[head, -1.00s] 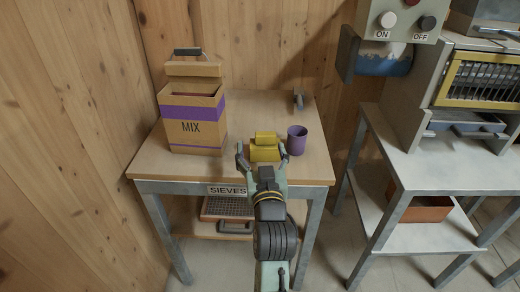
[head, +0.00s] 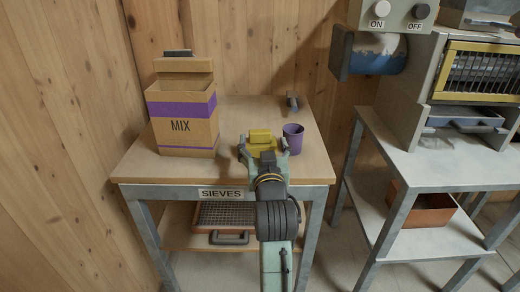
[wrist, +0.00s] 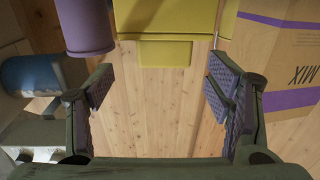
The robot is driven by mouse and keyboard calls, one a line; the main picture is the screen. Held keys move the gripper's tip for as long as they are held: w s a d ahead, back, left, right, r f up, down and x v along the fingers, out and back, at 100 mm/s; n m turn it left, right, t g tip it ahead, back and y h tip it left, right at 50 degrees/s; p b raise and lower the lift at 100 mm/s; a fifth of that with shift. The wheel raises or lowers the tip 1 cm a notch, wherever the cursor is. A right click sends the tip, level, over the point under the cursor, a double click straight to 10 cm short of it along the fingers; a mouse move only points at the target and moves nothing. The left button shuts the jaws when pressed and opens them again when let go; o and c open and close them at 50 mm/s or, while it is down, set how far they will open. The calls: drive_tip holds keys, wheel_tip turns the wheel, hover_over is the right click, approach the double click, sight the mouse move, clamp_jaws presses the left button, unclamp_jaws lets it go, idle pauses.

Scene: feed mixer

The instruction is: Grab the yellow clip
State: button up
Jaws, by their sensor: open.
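The yellow clip (head: 262,139) stands on the wooden table, between the MIX box and the purple cup. In the wrist view the clip (wrist: 170,25) is at the top centre, beyond the fingertips, with its upper part cut off by the frame. My gripper (head: 264,152) is at the near side of the clip and hides its lower part in the head view. In the wrist view my gripper (wrist: 160,95) is open, its two padded fingers wide apart with only bare wood between them.
A purple cup (head: 293,138) stands close to the right of the clip. The cardboard MIX box (head: 184,125) stands at the left of the table (head: 130,172). A grey object (head: 293,102) is at the back. A sieve (head: 222,214) lies on the lower shelf.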

sight(260, 137)
drive_tip(key=w, duration=0.2)
drive_tip(key=w+p, duration=0.1)
drive_tip(key=w, duration=0.1)
drive_tip(key=w+a, duration=0.1)
drive_tip(key=shift+w, duration=0.4)
drive_tip(key=shift+c, duration=0.5)
drive_tip(key=c, duration=0.9)
